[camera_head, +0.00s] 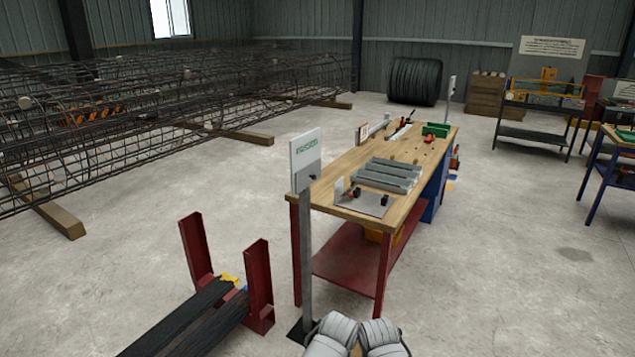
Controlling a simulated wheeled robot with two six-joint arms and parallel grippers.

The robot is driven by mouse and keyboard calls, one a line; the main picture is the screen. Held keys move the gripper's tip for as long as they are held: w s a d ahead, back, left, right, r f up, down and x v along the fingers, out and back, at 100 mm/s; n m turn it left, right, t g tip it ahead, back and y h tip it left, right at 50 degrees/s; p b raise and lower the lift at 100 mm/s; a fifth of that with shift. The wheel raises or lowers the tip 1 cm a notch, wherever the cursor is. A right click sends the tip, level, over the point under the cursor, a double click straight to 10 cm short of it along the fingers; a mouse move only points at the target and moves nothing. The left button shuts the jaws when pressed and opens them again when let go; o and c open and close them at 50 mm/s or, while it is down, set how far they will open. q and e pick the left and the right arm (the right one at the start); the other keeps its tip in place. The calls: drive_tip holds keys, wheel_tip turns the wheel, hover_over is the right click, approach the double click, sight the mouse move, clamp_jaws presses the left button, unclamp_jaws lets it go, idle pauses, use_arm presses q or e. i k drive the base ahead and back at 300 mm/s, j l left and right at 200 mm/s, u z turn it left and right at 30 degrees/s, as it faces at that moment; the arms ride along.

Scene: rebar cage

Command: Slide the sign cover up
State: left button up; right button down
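A sign on a grey post (306,255) stands at the near left corner of the workbench. Its white panel (306,160) carries small green lettering, too small to read, and a small dark part shows at its lower right. I cannot tell where the cover ends and the sign behind it begins. A second, smaller white sign (451,86) stands on a post behind the bench's far end. Two pale grey rounded parts of my own arms show at the bottom edge, to the right of the near post's foot. Neither gripper is in view.
The wooden workbench (405,170) with red legs holds grey bars (388,174), a small plate and a green box (436,129). Red uprights (258,285) with dark bars stand left of the near post. A rebar cage (150,100) lies behind.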

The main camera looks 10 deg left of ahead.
sight(308, 176)
drive_tip(key=i+l+u, duration=0.1)
drive_tip(key=i+u, duration=0.25)
drive_tip(key=i+l+u, duration=0.3)
drive_tip(key=i, duration=0.25)
drive_tip(key=i+l+u, duration=0.35)
drive_tip(key=i+j, duration=0.1)
